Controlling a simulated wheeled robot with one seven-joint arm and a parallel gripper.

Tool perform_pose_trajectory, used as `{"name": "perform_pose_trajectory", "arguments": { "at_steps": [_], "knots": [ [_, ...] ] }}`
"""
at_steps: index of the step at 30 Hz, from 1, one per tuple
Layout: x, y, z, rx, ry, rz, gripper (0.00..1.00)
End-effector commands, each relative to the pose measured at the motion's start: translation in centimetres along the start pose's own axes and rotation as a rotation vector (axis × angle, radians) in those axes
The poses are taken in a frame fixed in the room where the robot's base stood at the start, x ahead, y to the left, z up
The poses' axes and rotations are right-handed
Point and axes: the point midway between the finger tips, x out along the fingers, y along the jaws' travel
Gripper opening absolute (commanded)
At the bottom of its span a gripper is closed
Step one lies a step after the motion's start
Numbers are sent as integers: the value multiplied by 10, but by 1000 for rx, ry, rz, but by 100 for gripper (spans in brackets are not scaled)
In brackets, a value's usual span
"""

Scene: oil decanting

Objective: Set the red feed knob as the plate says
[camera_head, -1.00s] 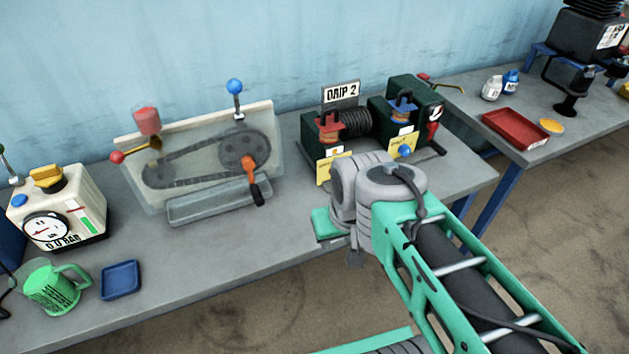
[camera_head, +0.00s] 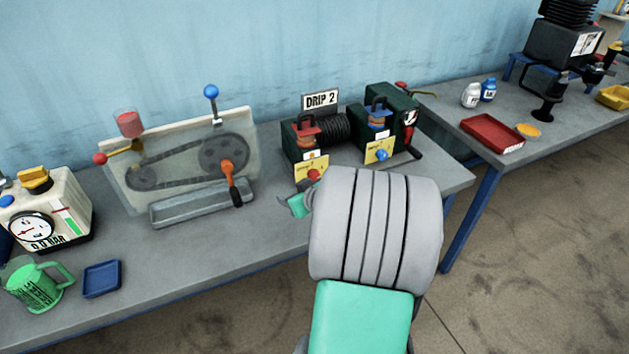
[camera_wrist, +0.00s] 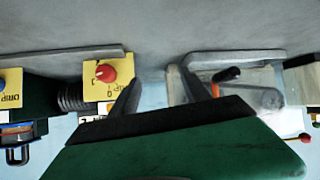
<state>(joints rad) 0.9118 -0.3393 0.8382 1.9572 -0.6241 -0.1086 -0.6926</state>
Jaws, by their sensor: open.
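The red feed knob (camera_head: 313,174) sits on a yellow scale plate on the front of the left green box, partly behind my arm. In the wrist view the red knob (camera_wrist: 106,74) shows upside down with its yellow scale; its exact setting is too small to read. The plate (camera_head: 320,101) above the boxes reads DRIP 2. My gripper shows in the head view as a green piece (camera_head: 297,205) just left of and below the knob, mostly hidden by my arm. In the wrist view my gripper's fingers (camera_wrist: 157,80) are apart and empty, with the knob left of them.
A blue knob (camera_head: 382,155) on a similar yellow plate sits to the right. A belt drive panel (camera_head: 180,165) with a grey trough (camera_head: 200,203) stands left. A gauge box (camera_head: 45,210), green jug (camera_head: 35,285) and blue tray (camera_head: 102,279) are farther left. The bench front is clear.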

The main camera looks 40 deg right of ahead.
Motion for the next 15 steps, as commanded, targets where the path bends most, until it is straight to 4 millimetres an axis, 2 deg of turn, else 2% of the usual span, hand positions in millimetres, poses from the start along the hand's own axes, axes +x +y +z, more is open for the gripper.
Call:
{"name": "perform_pose_trajectory", "arguments": {
  "at_steps": [1, 3, 5, 8, 15],
  "knots": [
    [-1, 32, 15, 30, 52, 65, 56],
    [-6, 64, 24, 45, 119, 142, 56],
    [-10, 81, 30, 53, 154, 186, 56],
    [-7, 91, 31, 54, 174, 213, 56],
    [35, 99, 23, 51, 173, 209, 56]
  ]
}}
